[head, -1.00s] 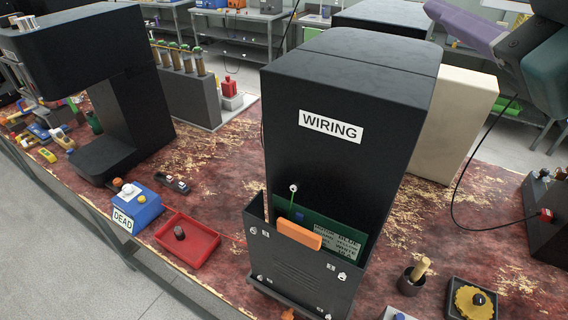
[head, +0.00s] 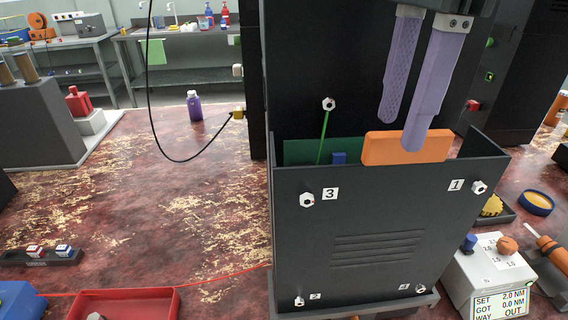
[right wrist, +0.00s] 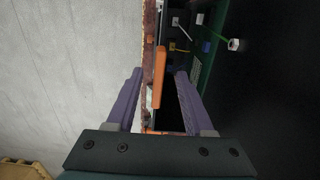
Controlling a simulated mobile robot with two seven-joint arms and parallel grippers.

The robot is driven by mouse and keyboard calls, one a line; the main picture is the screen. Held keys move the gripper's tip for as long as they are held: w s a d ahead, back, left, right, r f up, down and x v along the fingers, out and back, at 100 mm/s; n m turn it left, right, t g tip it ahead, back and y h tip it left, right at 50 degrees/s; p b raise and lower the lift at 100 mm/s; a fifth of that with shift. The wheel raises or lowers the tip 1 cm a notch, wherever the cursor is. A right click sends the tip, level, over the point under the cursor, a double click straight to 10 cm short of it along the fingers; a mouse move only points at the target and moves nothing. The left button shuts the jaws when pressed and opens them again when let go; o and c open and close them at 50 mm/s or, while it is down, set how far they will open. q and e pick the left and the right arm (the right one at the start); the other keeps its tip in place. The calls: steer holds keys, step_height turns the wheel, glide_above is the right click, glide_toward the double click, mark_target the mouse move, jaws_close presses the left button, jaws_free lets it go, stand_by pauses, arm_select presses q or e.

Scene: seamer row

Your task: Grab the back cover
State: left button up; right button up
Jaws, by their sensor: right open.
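The back cover (head: 380,215) is a black panel on the lower part of a tall black machine. It has vent slots and hex-headed screws beside labels 1 to 4. An orange grip block (head: 385,148) stands at its top edge. My right gripper (head: 400,134), with purple fingers, is open and points down at the block. One finger overlaps the block's front in the head view; the other ends near its top. In the right wrist view the orange block (right wrist: 159,76) lies between the spread fingers, with gaps on both sides. My left gripper is not in view.
A green board (head: 300,152) with a green wire stands behind the cover. A red tray (head: 125,304) lies at lower left, and a torque display box (head: 490,280) stands right of the cover. The worn red bench (head: 180,215) has clear room to the left.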

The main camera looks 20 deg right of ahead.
mark_target(400, 161)
steer(key=shift+d+f, duration=0.4)
steer(key=shift+f, duration=0.05)
step_height(400, 161, down, 3)
steer(key=shift+s+d+f+p, duration=0.1)
steer(key=shift+d+f+p, duration=0.05)
steer(key=shift+p, duration=0.35)
step_height(400, 161, down, 6)
steer(key=shift+s+d+r+p, duration=0.1)
steer(key=shift+s+r+p, duration=0.05)
steer(key=shift+p, duration=0.6)
jaws_close()
